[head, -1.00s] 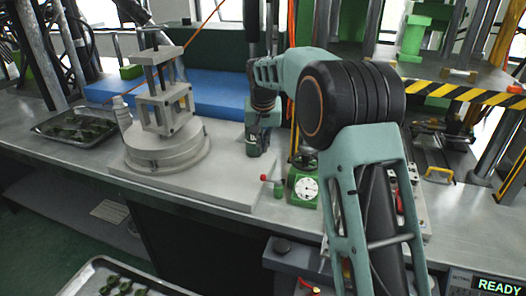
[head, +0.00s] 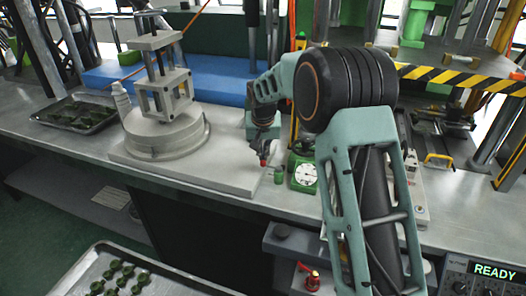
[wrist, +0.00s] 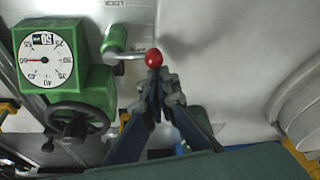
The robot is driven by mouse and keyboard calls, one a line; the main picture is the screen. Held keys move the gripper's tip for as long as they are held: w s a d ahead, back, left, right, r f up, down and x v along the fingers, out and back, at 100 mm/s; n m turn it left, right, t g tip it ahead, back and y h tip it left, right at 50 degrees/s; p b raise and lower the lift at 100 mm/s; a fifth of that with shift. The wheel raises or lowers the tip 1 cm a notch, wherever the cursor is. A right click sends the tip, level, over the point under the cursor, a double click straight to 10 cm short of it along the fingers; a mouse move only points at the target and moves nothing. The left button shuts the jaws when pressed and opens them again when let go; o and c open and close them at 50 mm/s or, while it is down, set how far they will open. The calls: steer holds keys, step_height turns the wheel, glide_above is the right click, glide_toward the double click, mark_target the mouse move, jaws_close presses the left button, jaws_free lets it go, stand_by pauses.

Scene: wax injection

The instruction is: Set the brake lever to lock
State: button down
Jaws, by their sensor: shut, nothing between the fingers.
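The brake lever is a thin silver arm with a red ball knob (wrist: 153,57) on a short green post (wrist: 115,40). In the wrist view the arm runs right from the post. A label, apparently "LOCK" upside down, shows at the top edge. My gripper (wrist: 154,76) is shut and empty, its fingertips right at the knob's near side; I cannot tell if they touch. In the head view my gripper (head: 264,152) points down just above the red knob (head: 263,163), left of the green post (head: 278,175).
A green dial gauge box (wrist: 60,60) with a black handwheel (wrist: 76,120) stands left of the lever in the wrist view. A grey round fixture (head: 165,135) sits on the plate left of my gripper in the head view. The plate between them is clear.

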steer(key=shift+s+a+n+y, duration=0.15)
steer(key=shift+s+n+y, duration=0.15)
steer(key=shift+n, duration=0.4)
steer(key=s+n, duration=0.1)
steer(key=n, duration=0.1)
steer(key=shift+s+n+y, duration=0.2)
steer(key=shift+n+y, duration=0.1)
steer(key=shift+y, duration=0.1)
steer(key=s+n+g, duration=0.1)
steer(key=n, duration=0.2)
steer(key=s+d+n+g+y+p, duration=0.1)
steer(key=s+n, duration=0.1)
steer(key=n, duration=0.2)
steer(key=s+d+n+g+y+p, duration=0.1)
steer(key=s+n, duration=0.1)
steer(key=n, duration=0.2)
steer(key=shift+s+d, duration=0.1)
steer(key=shift+d, duration=0.15)
stand_by(0.5)
